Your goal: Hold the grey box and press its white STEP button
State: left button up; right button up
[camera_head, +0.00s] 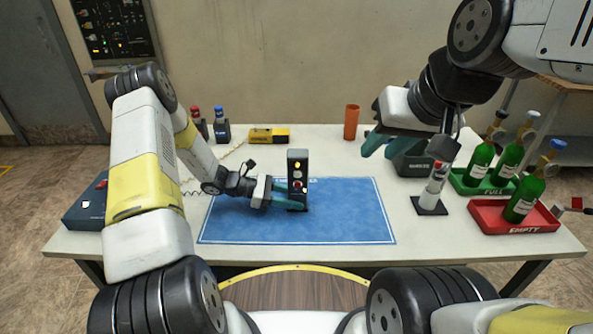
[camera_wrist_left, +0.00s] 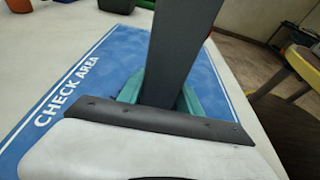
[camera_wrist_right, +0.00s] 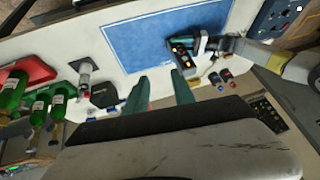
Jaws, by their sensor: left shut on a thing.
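The grey box (camera_head: 298,168) stands upright on the blue check-area mat (camera_head: 345,225). Its front face shows a yellow light, a red part and a white button (camera_head: 297,185); the lettering is too small to read. My left gripper (camera_head: 290,193) is shut on the lower part of the box from the left. The box (camera_wrist_left: 178,50) fills the middle of the left wrist view between the teal fingers. My right gripper (camera_head: 375,145) is raised above the table, right of the box and apart from it. In the right wrist view its fingers (camera_wrist_right: 160,92) are spread with nothing between them.
A green FULL tray (camera_head: 465,188) and a red EMPTY tray (camera_head: 485,222) with green bottles stand at the right. A white cylinder on a dark base (camera_head: 431,203) stands left of them. An orange cup (camera_head: 351,122) and a yellow device (camera_head: 268,135) are behind. The mat's right half is clear.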

jog(key=shift+c, duration=0.4)
grip_shut()
dwell(1.5)
